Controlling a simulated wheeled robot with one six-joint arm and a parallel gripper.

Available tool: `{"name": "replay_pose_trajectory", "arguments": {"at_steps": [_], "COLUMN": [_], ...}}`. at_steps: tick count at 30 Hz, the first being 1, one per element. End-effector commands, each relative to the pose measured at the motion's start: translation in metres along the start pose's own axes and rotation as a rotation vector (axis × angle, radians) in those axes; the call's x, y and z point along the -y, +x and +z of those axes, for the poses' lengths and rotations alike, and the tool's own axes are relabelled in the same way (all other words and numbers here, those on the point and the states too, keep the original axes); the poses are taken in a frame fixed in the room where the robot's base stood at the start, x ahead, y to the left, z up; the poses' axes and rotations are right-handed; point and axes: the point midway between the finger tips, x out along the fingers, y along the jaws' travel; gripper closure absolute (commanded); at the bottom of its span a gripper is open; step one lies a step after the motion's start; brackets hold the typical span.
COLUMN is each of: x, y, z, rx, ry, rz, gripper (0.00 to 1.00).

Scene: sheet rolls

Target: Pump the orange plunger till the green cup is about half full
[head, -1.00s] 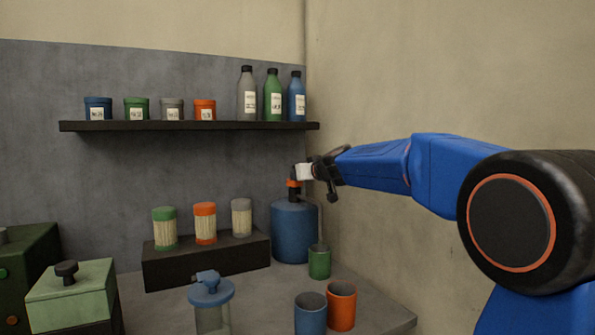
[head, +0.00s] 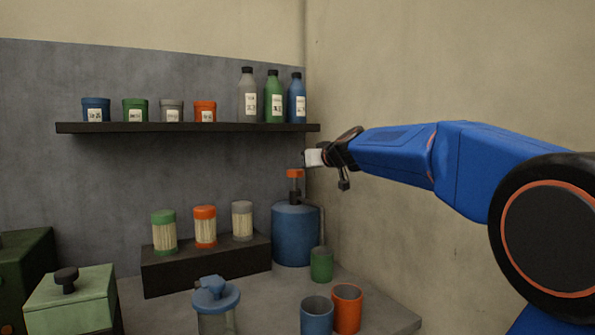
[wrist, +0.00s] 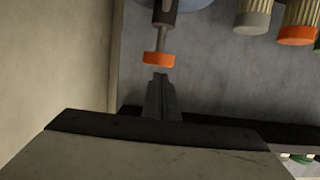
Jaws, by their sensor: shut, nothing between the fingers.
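The orange plunger (head: 295,173) tops a dark stem on the blue pump canister (head: 294,236) in the back corner of the counter. It stands raised, with the stem showing below it. The green cup (head: 321,265) stands at the front right of the canister; its contents cannot be seen. My gripper (head: 308,158) is just above and slightly right of the plunger, apart from it. In the wrist view my shut, empty fingers (wrist: 160,84) point towards the orange plunger (wrist: 159,59), with a small gap.
Blue (head: 316,317) and orange (head: 347,309) cups stand in front of the green one. A dark riser (head: 205,268) with several toothpick jars is left of the canister. A shelf (head: 190,127) with bottles and tubs hangs above. A wall is close on the right.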

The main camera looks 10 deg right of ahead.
Motion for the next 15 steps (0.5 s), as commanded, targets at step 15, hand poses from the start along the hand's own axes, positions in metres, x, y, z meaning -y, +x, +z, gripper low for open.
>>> {"name": "replay_pose_trajectory", "arguments": {"at_steps": [15], "x": [0.000], "y": [-0.061], "z": [-0.001], "rx": [-0.002], "ry": [-0.001], "rz": [0.002], "gripper": [1.00]}}
